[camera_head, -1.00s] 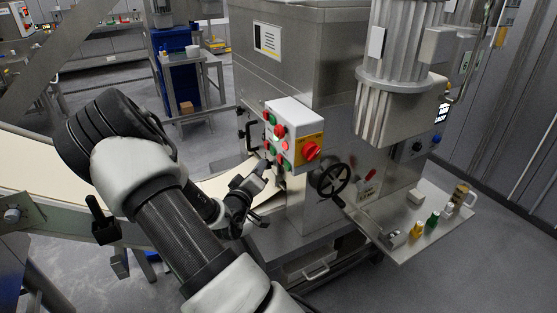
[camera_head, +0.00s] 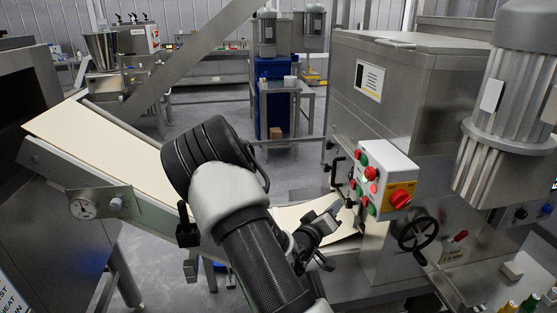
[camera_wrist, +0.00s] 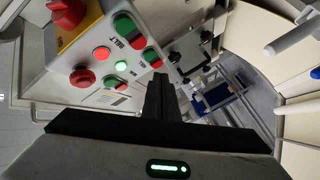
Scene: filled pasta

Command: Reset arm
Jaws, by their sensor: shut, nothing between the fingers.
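My gripper (camera_head: 335,215) is in front of the control box, over the dough sheet's right end in the head view. In the wrist view its fingers (camera_wrist: 158,92) are together with nothing between them, pointing toward the control box. The control box (camera_head: 381,178) has a white case, green and red buttons and a red rotary knob on a yellow plate. In the wrist view the box (camera_wrist: 95,65) fills the upper left, with a lit green button and a lit red one. The fingertips look close to the buttons; I cannot tell whether they touch.
A pale dough sheet (camera_head: 105,150) runs along the conveyor below my arm. A steel machine (camera_head: 410,85) with a black handwheel (camera_head: 417,234) stands at the right. A blue stand (camera_head: 272,95) is behind. Grey floor (camera_head: 215,115) is clear beyond the conveyor.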

